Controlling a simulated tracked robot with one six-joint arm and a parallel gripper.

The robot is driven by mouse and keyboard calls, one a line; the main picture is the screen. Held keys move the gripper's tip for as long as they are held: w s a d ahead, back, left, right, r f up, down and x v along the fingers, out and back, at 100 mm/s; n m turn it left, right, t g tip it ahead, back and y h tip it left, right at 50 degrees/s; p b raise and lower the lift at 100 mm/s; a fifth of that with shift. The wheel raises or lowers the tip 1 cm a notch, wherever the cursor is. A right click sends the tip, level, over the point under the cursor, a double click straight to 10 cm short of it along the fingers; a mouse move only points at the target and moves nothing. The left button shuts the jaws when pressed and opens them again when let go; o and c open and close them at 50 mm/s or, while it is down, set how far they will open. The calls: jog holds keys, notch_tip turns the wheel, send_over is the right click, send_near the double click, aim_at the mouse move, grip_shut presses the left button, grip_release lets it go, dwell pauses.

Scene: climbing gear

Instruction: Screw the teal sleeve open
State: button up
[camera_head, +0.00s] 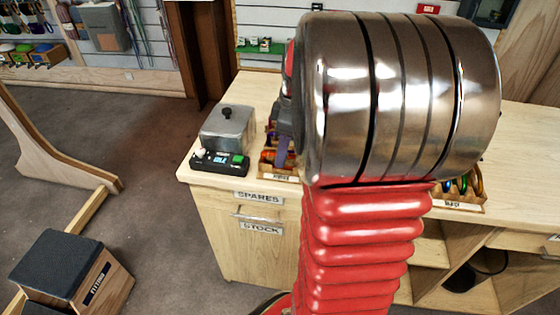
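No teal sleeve can be made out; my arm's large metal joint and red ribbed cover hide much of the counter (200,178). Part of what looks like my gripper (283,148) shows at the left edge of the metal joint, above a labelled tray (281,177) with small coloured pieces. Its fingertips are too hidden to tell open from shut, or whether they hold anything. A second labelled tray (462,203) with coloured metal rings or carabiners shows partly to the right of my arm.
A grey metal box with a black knob (228,128) stands on the counter's left end, behind a black device with a lit display (220,163). A dark-topped wooden box (72,272) stands on the floor at lower left. The carpet left of the counter is mostly clear.

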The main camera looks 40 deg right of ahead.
jog(key=shift+s+a, duration=0.2)
jog(key=shift+a, duration=0.05)
jog(key=shift+f, duration=1.45)
dwell(0.5)
jog(key=shift+w+d, duration=0.45)
jog(key=shift+d, duration=0.15)
jog(key=shift+r, duration=1.45)
jog(key=shift+s+a, duration=0.35)
jog(key=shift+a, duration=0.25)
